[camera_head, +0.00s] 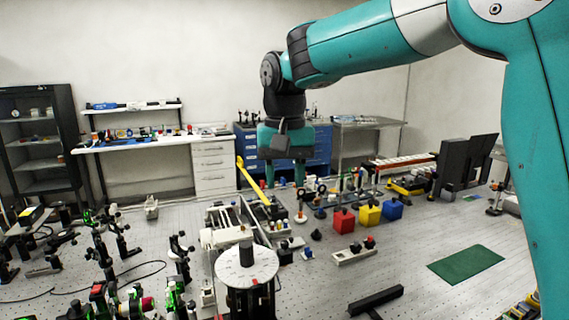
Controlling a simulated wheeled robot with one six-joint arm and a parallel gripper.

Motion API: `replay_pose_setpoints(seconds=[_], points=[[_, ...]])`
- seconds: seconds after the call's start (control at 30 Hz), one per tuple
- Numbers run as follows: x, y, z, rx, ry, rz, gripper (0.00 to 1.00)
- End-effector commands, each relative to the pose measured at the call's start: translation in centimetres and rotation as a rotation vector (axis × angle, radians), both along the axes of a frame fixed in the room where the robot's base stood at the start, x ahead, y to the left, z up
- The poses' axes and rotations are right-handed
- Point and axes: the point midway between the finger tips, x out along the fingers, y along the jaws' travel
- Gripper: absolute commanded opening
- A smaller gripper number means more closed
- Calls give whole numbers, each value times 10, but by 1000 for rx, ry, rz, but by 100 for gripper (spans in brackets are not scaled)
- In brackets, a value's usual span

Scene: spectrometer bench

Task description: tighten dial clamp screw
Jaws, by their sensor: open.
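A white round dial (230,270) with a black knob (246,253) standing on it is at the lower middle of the bench. A small red mark shows on its front edge. I cannot make out which part is the clamp screw. My gripper (284,181) hangs pointing down over the far part of the bench, behind and a little right of the dial in the picture. Its two teal fingers are apart and I see nothing held between them. It is well away from the dial.
The perforated bench (400,245) is crowded with optics mounts at left. Red (344,221), yellow (369,213) and blue (392,208) cubes stand right of centre. A yellow bar (253,183) slants up near my gripper. A green mat (466,264) lies at right, with free room around it.

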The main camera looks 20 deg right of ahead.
Motion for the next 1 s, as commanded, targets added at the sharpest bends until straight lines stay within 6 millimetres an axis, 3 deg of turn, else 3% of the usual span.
replay_pose_setpoints(seconds=[0.2,0.4,0.83,1.0], points=[[0,0,32,0,-2,0,43],[0,0,40,0,0,0,43],[-2,0,38,0,0,6,43],[-30,4,14,20,-16,143,43]])
